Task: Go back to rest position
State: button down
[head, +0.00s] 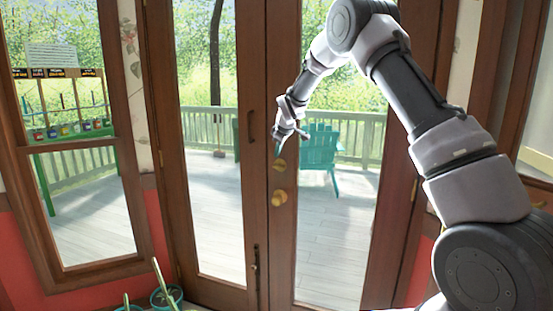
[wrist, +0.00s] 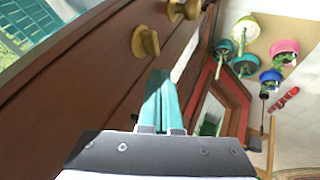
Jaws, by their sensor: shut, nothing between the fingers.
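My gripper (head: 279,149) is held out in front of the wooden double glass door, just above the brass knobs. In the wrist view its two teal fingers (wrist: 160,95) are together with nothing between them. A brass door knob (head: 279,198) and a smaller brass piece (head: 279,164) above it are on the door's middle stile. In the wrist view a brass knob (wrist: 145,42) is just beyond and left of the fingertips, and another brass knob (wrist: 184,9) is at the top. My arm reaches from the right side of the head view.
The double door (head: 270,260) looks closed. A window (head: 75,150) is to its left. Potted plants (head: 165,297) stand at the bottom left, and several colored pots (wrist: 246,64) show in the wrist view. A teal chair (head: 320,148) is outside on the deck.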

jog(key=s+d+r+m, duration=0.4)
jog(key=s+d+r, duration=0.4)
jog(key=s+r, duration=0.25)
jog(key=s+d+r+m, duration=0.4)
jog(key=s+d+r, duration=0.4)
jog(key=s+r, duration=0.25)
jog(key=s+d+m, duration=0.3)
jog(key=s+m, duration=0.1)
jog(key=s, duration=0.9)
jog(key=s+d+f+m, duration=0.1)
jog(key=s+d+m, duration=0.3)
jog(key=s, duration=1)
jog(key=shift+s+f+m, duration=0.2)
jog(key=shift+s+m, duration=0.05)
jog(key=shift+m, duration=0.05)
